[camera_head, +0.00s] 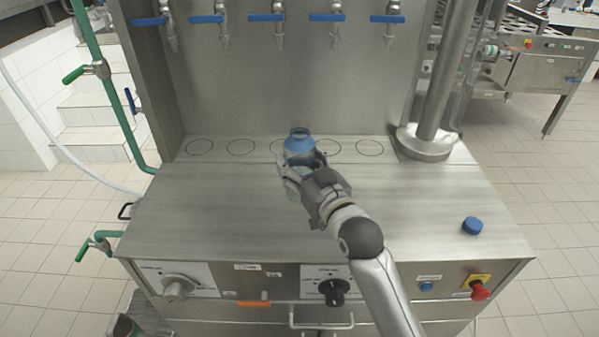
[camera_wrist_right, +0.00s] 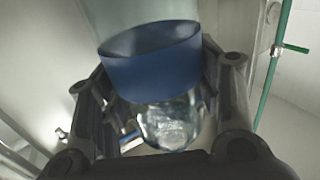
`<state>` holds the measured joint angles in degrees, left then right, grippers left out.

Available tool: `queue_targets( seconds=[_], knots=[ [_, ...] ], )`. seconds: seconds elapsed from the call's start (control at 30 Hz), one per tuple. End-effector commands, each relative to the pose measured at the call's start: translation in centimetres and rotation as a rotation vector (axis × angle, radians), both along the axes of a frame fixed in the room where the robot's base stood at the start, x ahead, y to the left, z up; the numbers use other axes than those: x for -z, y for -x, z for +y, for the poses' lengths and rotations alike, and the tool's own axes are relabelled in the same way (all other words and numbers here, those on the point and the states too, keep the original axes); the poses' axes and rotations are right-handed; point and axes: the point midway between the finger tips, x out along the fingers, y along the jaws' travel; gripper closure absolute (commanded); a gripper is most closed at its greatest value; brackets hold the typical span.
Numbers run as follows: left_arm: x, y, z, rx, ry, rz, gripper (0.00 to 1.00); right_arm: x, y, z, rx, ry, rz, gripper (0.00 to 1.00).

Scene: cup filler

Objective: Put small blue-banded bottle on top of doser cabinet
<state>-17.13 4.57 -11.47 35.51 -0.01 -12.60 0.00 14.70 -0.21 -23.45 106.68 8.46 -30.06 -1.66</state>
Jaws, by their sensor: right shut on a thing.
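The small blue-banded bottle (camera_head: 299,146) is in my right gripper (camera_head: 306,174), over the back part of the doser cabinet top (camera_head: 225,205). It looks upright or nearly so. In the right wrist view its blue band (camera_wrist_right: 152,72) sits between the two fingers of the right gripper (camera_wrist_right: 155,110), with clear material below the band. The gripper is shut on the bottle from the front. I cannot tell whether the bottle's base touches the cabinet top; the hand hides it. My left gripper is not in view.
Marked circles (camera_head: 241,147) line the back of the cabinet top, under several blue-handled taps (camera_head: 278,17). A steel column (camera_head: 430,140) stands at the right back. A blue cap (camera_head: 472,226) lies at the right front. The left and front parts of the top are clear.

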Motion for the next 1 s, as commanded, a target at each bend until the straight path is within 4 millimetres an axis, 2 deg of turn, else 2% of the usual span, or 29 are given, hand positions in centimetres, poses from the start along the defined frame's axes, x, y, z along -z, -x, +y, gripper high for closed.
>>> queue_targets(
  seconds=[0.07, 0.2, 0.3, 0.7, 0.73, 0.87, 1.0],
  knots=[
    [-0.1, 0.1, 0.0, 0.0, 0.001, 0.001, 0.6, 0.5, -0.5, 0.1, 0.001, 0.0, -0.001, 0.82],
    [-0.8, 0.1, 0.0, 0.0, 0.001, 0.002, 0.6, 2.5, -0.4, 0.1, 0.001, 0.0, 0.001, 0.82],
    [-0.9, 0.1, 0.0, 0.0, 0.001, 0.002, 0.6, 3.2, -0.4, 0.1, 0.0, -0.001, -0.003, 0.82],
    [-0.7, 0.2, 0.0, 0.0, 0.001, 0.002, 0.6, 3.8, -0.4, 0.1, 0.0, -0.001, -0.003, 0.82],
    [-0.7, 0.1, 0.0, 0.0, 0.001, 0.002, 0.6, 3.9, -0.4, 0.1, 0.0, 0.001, 0.002, 0.38],
    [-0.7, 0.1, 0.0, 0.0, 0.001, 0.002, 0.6, 3.9, -0.3, 0.1, 0.0, 0.001, 0.002, 0.21],
    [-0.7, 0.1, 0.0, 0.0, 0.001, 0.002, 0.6, 3.9, -0.3, 0.1, 0.0, 0.001, 0.002, 0.2]
  ],
)
